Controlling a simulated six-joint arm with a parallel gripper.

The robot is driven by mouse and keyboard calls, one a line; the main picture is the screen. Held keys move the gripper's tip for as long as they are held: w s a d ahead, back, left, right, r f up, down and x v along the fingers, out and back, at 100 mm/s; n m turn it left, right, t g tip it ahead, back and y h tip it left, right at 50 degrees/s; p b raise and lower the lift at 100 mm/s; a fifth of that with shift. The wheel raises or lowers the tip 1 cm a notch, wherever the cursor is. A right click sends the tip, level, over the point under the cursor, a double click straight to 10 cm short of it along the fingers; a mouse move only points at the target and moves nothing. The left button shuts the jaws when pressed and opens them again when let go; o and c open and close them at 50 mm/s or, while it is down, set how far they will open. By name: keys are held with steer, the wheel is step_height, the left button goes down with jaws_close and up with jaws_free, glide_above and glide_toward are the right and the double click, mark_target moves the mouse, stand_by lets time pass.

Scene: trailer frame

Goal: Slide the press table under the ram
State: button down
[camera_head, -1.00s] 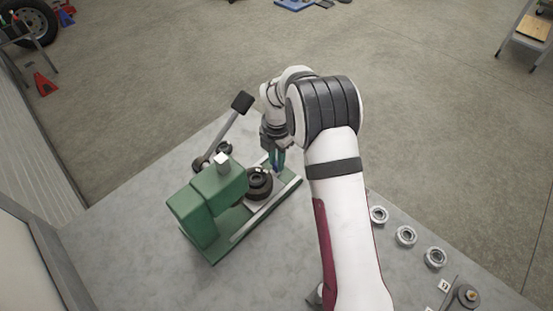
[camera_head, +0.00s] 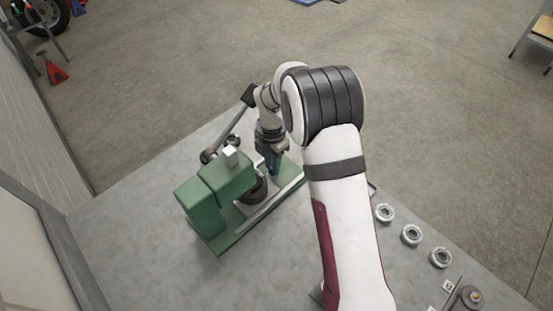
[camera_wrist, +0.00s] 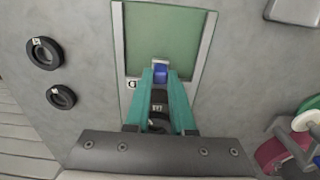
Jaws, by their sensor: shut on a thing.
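The green arbor press (camera_head: 200,207) stands on the grey bench, its ram head (camera_head: 228,175) over the inner part of the green base. A dark round hub (camera_head: 257,191) sits on the sliding table, partly beneath the ram head, which hides part of it. My gripper (camera_head: 273,168) points down at the outer side of the hub. In the wrist view its teal fingers (camera_wrist: 160,75) are shut on a small blue handle (camera_wrist: 160,71) between the light rails. Dark stacked parts (camera_wrist: 158,105) show between the fingers. The ram tip and most of the table are hidden.
The press lever (camera_head: 235,125) leans up close to my wrist. Two dark rings (camera_wrist: 45,53) (camera_wrist: 61,97) lie beside the base. Several silver rings (camera_head: 411,235) lie on the bench at right. The green base beyond the handle (camera_wrist: 160,28) is bare.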

steer(key=c, duration=0.8)
jaws_free()
steer(key=shift+o, duration=0.2)
